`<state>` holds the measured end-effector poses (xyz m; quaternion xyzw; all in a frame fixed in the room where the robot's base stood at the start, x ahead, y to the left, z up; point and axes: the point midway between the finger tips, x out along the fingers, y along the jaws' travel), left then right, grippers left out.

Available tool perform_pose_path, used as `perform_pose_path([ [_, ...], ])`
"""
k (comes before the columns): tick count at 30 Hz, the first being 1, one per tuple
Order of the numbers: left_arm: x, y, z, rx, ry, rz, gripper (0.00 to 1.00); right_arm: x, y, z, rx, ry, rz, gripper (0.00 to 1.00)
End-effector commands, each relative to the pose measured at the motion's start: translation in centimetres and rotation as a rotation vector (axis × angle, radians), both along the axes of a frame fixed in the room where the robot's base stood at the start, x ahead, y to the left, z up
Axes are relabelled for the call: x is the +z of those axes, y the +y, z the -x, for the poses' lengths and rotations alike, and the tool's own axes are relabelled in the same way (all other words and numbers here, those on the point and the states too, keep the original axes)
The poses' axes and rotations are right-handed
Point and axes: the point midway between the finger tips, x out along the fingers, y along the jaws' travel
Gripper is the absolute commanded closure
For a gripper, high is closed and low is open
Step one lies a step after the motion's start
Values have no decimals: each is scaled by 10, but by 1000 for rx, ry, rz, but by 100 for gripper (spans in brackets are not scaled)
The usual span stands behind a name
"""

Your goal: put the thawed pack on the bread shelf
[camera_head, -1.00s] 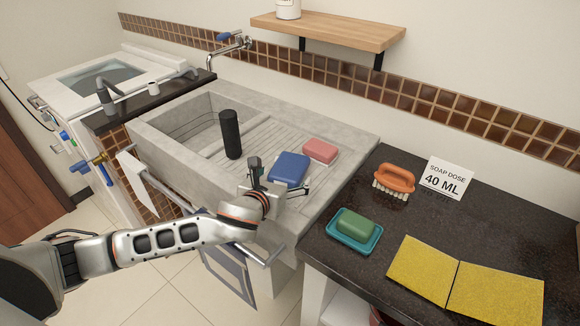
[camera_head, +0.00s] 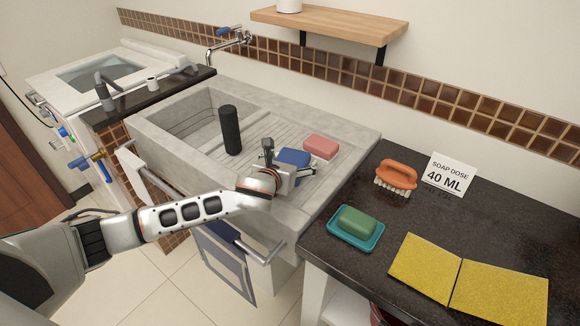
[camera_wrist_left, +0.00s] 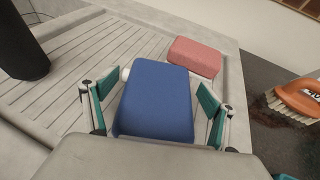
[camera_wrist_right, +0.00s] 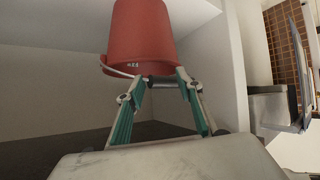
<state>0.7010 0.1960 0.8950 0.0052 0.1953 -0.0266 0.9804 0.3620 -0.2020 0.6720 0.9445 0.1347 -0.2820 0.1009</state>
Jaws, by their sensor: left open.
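A blue pack (camera_head: 293,158) lies on the ribbed drainboard of the stone sink. It fills much of the left wrist view (camera_wrist_left: 158,98). A pink-red pack (camera_head: 320,147) lies just behind it. No frame shows which pack is thawed. My left gripper (camera_head: 288,163) is open over the blue pack, its fingers (camera_wrist_left: 157,98) on either side with visible gaps. A wooden wall shelf (camera_head: 330,24) is above the counter; no label shows that it is the bread shelf. My right gripper (camera_wrist_right: 163,82) has its fingertips by a red bucket (camera_wrist_right: 142,35); whether it holds the handle is unclear.
A black cylinder (camera_head: 230,130) stands left of the packs. The dark counter (camera_head: 330,262) on the right holds a brush (camera_head: 397,175), green soap in a teal dish (camera_head: 343,236), a sign (camera_head: 450,175) and yellow sheets (camera_head: 425,268). A white container (camera_head: 289,5) stands on the shelf.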

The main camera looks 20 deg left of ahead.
Motion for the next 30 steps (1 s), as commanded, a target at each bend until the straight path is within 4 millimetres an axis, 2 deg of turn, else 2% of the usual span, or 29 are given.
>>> perform_pose_path([
  [4, 0, 0, 0, 0, 0, 0, 15, 1, 0, 0, 1, -1, 0, 64],
  [5, 0, 0, 0, 0, 0, 0, 17, 1, 0, 0, 1, -1, 0, 64],
  [9, 0, 0, 0, 0, 0, 0, 54, 2, 0, -1, 0, -4, 0, 64],
  [11, 0, 0, 0, 0, 0, 0, 68, 3, 0, -1, 0, -5, 0, 64],
  [13, 2, 0, 0, 0, -3, 0, 68, 3, 0, -2, 0, -6, -1, 64],
  [14, 2, 0, 0, 0, -3, 0, 73, 3, 0, -2, 0, -6, -1, 64],
  [23, 7, 0, 0, 0, -3, 1, 73, 4, 0, -2, 0, -6, -1, 64],
  [30, 34, 0, -1, 0, -6, 0, 73, 10, 0, -2, 0, -6, -1, 64],
])
